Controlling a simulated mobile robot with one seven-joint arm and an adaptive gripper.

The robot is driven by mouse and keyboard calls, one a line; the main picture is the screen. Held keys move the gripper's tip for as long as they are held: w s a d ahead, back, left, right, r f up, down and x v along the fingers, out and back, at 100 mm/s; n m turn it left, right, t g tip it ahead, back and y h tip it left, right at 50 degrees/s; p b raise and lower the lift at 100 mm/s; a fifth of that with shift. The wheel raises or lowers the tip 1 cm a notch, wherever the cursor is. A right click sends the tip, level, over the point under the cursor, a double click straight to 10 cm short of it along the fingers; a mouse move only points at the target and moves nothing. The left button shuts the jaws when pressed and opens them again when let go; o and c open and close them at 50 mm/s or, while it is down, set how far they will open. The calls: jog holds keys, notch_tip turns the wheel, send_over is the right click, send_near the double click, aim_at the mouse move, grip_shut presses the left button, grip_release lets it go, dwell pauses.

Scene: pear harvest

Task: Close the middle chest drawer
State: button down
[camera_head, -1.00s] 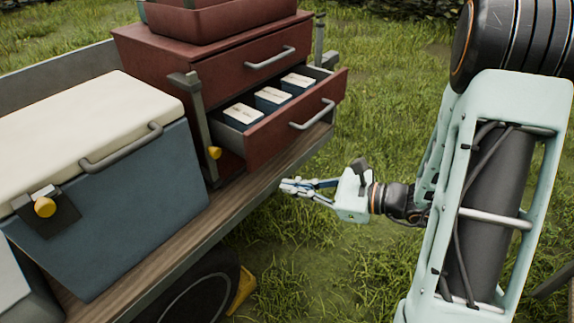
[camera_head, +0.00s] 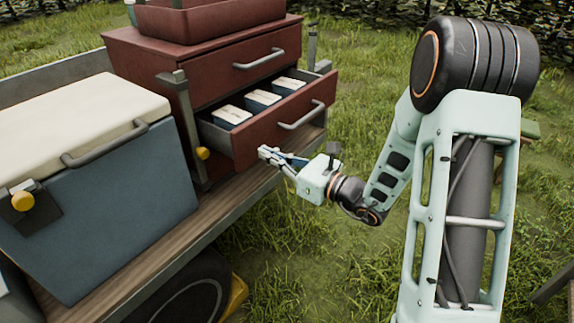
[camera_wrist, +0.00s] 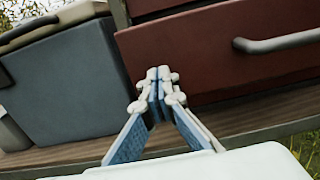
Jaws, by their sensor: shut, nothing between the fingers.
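The red chest (camera_head: 130,58) stands on a wooden cart bed. Its middle drawer (camera_head: 262,137) is pulled out, with several small blue boxes with white tops inside and a grey bar handle (camera_head: 307,115) on its front. The drawer front also fills the upper right of the wrist view (camera_wrist: 215,62), with its handle (camera_wrist: 280,42) at the right. My gripper (camera_head: 264,152) is shut and empty, pointing at the lower left part of the drawer front. In the wrist view its fingertips (camera_wrist: 158,74) overlap the drawer's lower left corner; I cannot tell whether they touch it.
A blue cooler (camera_head: 120,210) with a cream lid stands left of the chest on the wooden bed (camera_head: 215,215). A grey post with a yellow knob (camera_head: 203,153) stands at the chest's near corner. Open grass (camera_head: 370,120) lies to the right of the drawer.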

aim_at(216, 129)
jog(key=shift+x, duration=1.45)
jog(key=b+x, duration=0.1)
jog(key=x, duration=1.3)
jog(key=shift+w+a+b, duration=0.2)
jog(key=shift+a+b, duration=0.05)
jog(key=shift+b, duration=0.15)
jog(key=shift+w+a, duration=0.4)
jog(key=shift+a, duration=0.05)
jog(key=shift+r, duration=0.15)
jog(key=shift+a+r, duration=0.1)
